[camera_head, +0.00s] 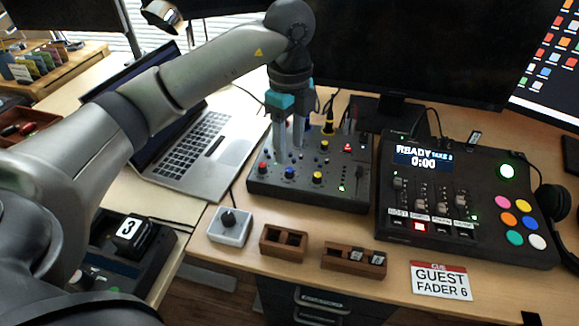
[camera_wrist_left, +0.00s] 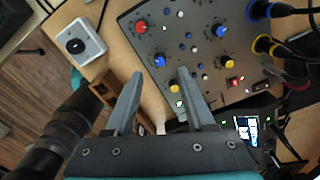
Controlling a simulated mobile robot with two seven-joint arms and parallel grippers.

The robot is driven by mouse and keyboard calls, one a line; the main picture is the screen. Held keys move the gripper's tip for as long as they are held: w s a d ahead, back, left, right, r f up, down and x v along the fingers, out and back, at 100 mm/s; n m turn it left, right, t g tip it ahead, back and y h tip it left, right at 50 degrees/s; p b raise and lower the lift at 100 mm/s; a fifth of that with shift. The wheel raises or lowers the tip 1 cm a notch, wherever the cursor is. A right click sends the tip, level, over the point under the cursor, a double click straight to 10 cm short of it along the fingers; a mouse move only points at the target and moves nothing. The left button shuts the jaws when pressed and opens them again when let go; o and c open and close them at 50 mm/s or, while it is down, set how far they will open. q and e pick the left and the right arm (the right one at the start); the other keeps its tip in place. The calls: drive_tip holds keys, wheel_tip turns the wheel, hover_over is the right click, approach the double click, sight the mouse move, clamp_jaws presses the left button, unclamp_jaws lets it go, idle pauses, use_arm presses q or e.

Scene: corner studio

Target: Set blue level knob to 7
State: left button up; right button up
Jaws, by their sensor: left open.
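The grey mixer (camera_head: 335,197) stands on the desk with a front row of red, blue and yellow knobs. The blue knob (camera_head: 290,173) is in the middle of that row; it also shows in the left wrist view (camera_wrist_left: 159,62). Its pointer and scale are too small to read. My left gripper (camera_head: 289,147) points down over the mixer, fingers apart and empty. In the left wrist view, the blue knob appears in the gap between the fingertips (camera_wrist_left: 160,74); I see no contact. Another blue knob (camera_wrist_left: 220,30) is farther along the panel. My right gripper is not in view.
A laptop (camera_head: 195,150) is left of the mixer. A fader console (camera_head: 455,240) is on the right. A small box with a black knob (camera_head: 230,226), two wooden holders (camera_head: 283,243) and a "GUEST FADER 6" card (camera_head: 440,281) lie in front. Cables run behind the mixer.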

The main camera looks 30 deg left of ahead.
sight(290, 170)
use_arm(q)
wheel_tip(290, 170, down, 3)
drive_tip(key=shift+f+b, duration=0.2)
drive_tip(key=shift+b, duration=0.3)
drive_tip(key=shift+f+b, duration=0.45)
drive_tip(key=shift+f, duration=0.85)
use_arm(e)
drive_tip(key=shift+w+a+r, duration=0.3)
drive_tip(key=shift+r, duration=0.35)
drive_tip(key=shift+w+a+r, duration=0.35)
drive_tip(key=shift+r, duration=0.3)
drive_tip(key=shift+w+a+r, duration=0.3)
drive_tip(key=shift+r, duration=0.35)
use_arm(q)
clamp_jaws()
